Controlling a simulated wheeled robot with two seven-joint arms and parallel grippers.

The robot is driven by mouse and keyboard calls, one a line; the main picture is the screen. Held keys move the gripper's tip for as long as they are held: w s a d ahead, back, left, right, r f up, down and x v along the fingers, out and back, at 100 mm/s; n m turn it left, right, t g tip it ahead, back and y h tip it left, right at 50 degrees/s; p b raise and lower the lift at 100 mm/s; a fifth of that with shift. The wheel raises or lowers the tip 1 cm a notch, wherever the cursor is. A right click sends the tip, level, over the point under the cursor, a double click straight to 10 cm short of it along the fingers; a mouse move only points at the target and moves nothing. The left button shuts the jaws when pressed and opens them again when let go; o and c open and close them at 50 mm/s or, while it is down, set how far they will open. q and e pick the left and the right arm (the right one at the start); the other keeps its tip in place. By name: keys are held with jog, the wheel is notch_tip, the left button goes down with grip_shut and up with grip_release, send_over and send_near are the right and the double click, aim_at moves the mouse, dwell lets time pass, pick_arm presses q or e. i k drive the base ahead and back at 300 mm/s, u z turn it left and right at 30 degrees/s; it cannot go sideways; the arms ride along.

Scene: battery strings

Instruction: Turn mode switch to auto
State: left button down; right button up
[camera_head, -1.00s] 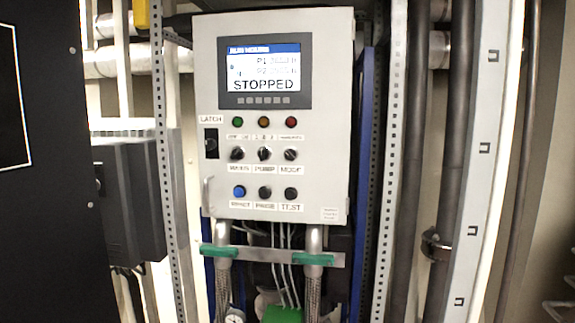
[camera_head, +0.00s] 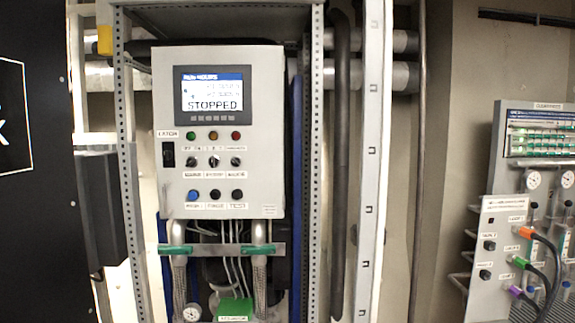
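The mode switch (camera_head: 236,161) is a black rotary knob, the rightmost of three in the middle row on a light grey control box (camera_head: 264,180). Its label below and the small position marks above are too blurred to read, and I cannot tell which position it points to. The screen (camera_head: 212,92) above reads STOPPED. Green, amber and red lamps sit in a row between screen and knobs. Neither of my grippers shows in the view.
A perforated metal frame (camera_head: 127,180) surrounds the box. Hoses with green-handled valves (camera_head: 258,249) hang below it. A black panel (camera_head: 30,220) stands at left. At right is another panel (camera_head: 493,222) with orange, green and purple connectors.

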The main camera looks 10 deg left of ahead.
aim_at(236, 162)
jog(key=z, duration=1.45)
jog(key=i, duration=1.05)
jog(key=u, duration=2.35)
